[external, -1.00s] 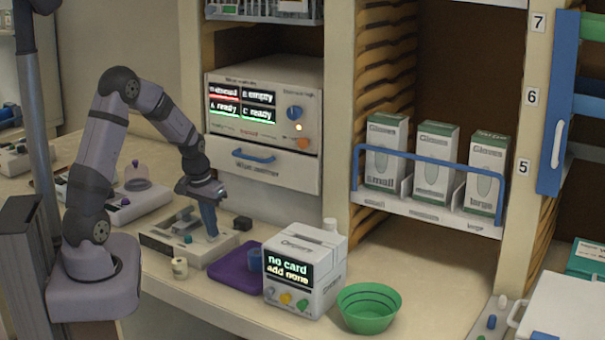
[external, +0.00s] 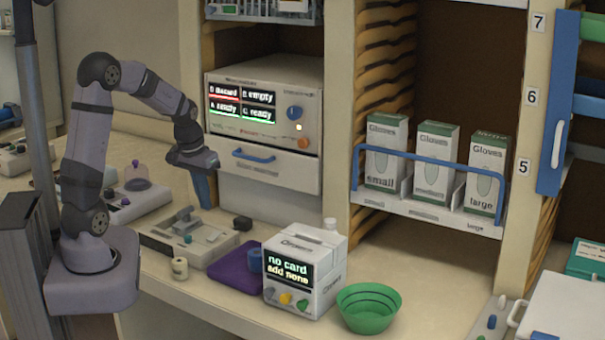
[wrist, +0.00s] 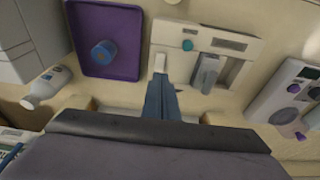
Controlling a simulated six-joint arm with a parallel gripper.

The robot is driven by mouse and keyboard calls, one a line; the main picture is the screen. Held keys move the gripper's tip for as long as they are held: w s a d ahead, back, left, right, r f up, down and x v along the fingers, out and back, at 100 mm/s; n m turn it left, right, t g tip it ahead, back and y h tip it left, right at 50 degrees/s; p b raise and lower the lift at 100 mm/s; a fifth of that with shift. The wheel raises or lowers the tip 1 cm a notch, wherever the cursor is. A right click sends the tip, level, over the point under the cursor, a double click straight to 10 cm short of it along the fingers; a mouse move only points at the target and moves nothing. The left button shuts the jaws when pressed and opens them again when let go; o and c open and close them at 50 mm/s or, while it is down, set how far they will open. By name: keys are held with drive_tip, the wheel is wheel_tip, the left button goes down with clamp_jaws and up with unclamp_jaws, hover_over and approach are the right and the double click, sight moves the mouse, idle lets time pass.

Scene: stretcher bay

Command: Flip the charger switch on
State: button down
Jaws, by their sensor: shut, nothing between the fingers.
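A flat pale charger-like unit (external: 165,240) lies on the bench. It has a grey raised part (external: 180,217) and a small teal knob (external: 187,239). In the wrist view this unit (wrist: 240,70) shows the grey part (wrist: 207,73), the teal knob (wrist: 188,45) and a pale tab (wrist: 160,62) at its edge. I cannot tell for certain which part is the switch, or its position. My gripper (external: 205,196) is raised above the back of the unit, its blue fingers shut and empty. In the wrist view the fingers (wrist: 161,90) hide what lies behind them.
A purple tray (external: 226,270) with a blue cup (external: 255,260) lies right of the unit. A small black block (external: 242,223) sits behind it and a cream roll (external: 180,268) in front. A white box with a display (external: 310,255) and a green bowl (external: 368,308) stand further right.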

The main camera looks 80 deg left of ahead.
sight(220, 231)
drive_tip(key=shift+s+d+r+b, duration=0.1)
drive_tip(key=shift+d+r+b, duration=0.05)
drive_tip(key=shift+r, duration=0.65)
drive_tip(key=shift+s+d+r+b, duration=0.1)
drive_tip(key=shift+s+r+b, duration=0.05)
drive_tip(key=shift+r, duration=0.7)
drive_tip(key=shift+s+d+r+b, duration=0.1)
drive_tip(key=shift+d+r+b, duration=0.05)
drive_tip(key=shift+r, duration=0.65)
drive_tip(key=shift+f, duration=0.1)
drive_tip(key=b, duration=0.2)
drive_tip(key=w+b, duration=0.1)
drive_tip(key=b, duration=0.1)
drive_tip(key=shift+a+r, duration=0.25)
drive_tip(key=shift+a, duration=0.15)
drive_tip(key=f+p, duration=0.1)
drive_tip(key=f, duration=0.3)
drive_tip(key=w+a+f+p, duration=0.1)
drive_tip(key=f, duration=0.4)
drive_tip(key=w+a+f+p, duration=0.1)
drive_tip(key=f+p, duration=0.1)
drive_tip(key=f, duration=0.2)
drive_tip(key=shift+f, duration=0.35)
